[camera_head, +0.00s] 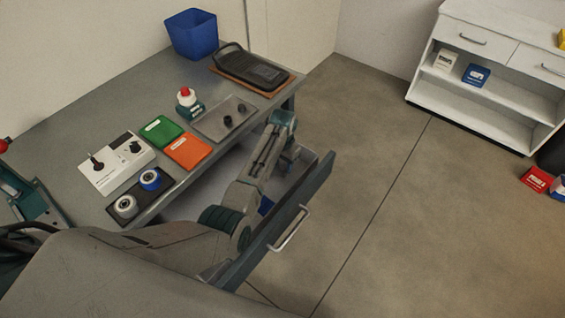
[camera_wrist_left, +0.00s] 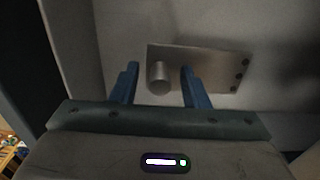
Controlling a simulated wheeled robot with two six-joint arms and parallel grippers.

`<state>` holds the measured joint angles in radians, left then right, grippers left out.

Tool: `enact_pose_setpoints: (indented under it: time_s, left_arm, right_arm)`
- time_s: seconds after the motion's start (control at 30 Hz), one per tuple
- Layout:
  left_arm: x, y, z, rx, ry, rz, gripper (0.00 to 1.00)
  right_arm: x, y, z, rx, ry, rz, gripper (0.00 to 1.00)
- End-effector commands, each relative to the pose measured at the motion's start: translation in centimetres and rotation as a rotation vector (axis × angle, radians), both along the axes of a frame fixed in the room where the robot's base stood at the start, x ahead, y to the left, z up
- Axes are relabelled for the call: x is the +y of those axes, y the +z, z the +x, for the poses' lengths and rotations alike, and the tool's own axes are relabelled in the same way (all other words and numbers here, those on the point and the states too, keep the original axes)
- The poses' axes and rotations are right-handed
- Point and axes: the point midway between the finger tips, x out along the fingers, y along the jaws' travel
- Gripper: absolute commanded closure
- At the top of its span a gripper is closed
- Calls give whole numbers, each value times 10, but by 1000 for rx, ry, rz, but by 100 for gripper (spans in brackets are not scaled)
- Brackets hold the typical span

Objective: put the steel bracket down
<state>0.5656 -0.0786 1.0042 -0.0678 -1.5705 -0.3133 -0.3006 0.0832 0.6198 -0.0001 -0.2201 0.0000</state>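The steel bracket (camera_wrist_left: 212,66) is a flat grey plate with a short round peg and several dark holes along its right end. In the left wrist view it lies on a pale surface that looks like the inside of the open drawer (camera_head: 309,188). My left gripper (camera_wrist_left: 160,83) is open, its two blue fingers on either side of the peg with a gap on each side. In the head view my left arm reaches over the drawer; its fingertips and the bracket cannot be made out there. My right gripper is not in view.
A white shelf unit (camera_head: 485,95) stands right. The floor between is clear.

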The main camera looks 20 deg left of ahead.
Motion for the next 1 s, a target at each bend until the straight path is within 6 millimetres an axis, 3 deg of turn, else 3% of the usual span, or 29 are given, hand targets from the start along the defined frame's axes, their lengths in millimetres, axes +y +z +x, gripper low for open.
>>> enact_pose_setpoints:
  time_s: [0.27, 0.7, 1.0]
  left_arm:
    - [0, 7, 1, -2, 0, 0, 59]
    - [0, 91, 1, -4, 0, 0, 59]
    - [0, 121, 0, 0, 0, 1, 59]
  right_arm:
    - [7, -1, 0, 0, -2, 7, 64]
    - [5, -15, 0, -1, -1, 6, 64]
    - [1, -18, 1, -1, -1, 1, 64]
